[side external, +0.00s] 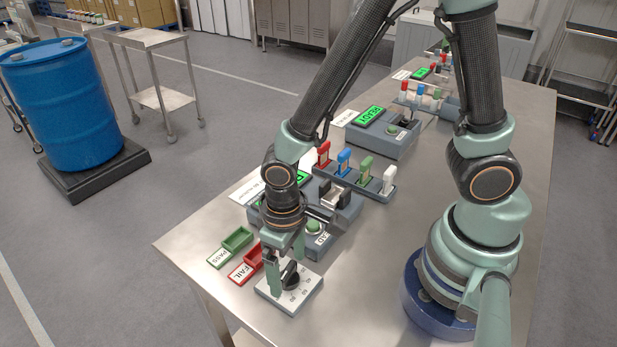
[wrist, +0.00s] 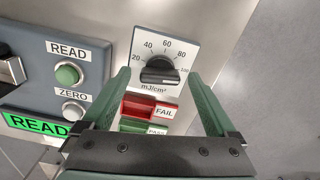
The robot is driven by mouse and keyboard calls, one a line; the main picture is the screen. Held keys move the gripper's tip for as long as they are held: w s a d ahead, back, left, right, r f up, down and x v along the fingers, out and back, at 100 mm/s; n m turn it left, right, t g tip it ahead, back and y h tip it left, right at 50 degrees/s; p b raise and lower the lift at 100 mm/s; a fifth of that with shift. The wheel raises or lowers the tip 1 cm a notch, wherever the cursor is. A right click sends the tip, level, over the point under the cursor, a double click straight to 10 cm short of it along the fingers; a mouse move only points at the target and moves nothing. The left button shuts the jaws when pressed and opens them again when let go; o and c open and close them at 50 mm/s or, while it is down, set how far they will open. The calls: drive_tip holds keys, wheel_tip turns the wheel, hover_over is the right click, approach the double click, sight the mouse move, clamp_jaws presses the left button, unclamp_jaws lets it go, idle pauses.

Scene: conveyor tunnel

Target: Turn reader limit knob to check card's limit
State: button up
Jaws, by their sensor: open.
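The limit knob (wrist: 160,72) is a black dial on a white plate (wrist: 185,50) marked 20 to 100 mJ/cm². Its bar lies roughly crosswise, between the 20 and 100 sides; which end is the pointer is unclear. In the side view the knob (side external: 290,277) sits at the table's near end. My gripper (side external: 285,268) is open above the plate, pointing down, with a finger on either side of the knob. In the wrist view the fingers stand apart from it. A white card (side external: 250,190) lies behind the nearest reader; its writing is unreadable here.
The grey reader (wrist: 40,85) with READ and ZERO buttons and a green READY display stands beside the plate. Red FAIL (side external: 247,266) and green PASS (side external: 232,240) trays lie close by. A rack of coloured pieces (side external: 355,178) is farther back. The table's front edge is near.

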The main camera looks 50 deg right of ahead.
drive_tip(key=shift+c, duration=0.3)
drive_tip(key=c, duration=1.3)
drive_tip(key=shift+n, duration=0.4)
drive_tip(key=n, duration=0.3)
drive_tip(key=shift+n, duration=0.3)
drive_tip(key=n, duration=0.3)
drive_tip(key=shift+n, duration=0.4)
drive_tip(key=n, duration=0.4)
drive_tip(key=shift+n, duration=1.7)
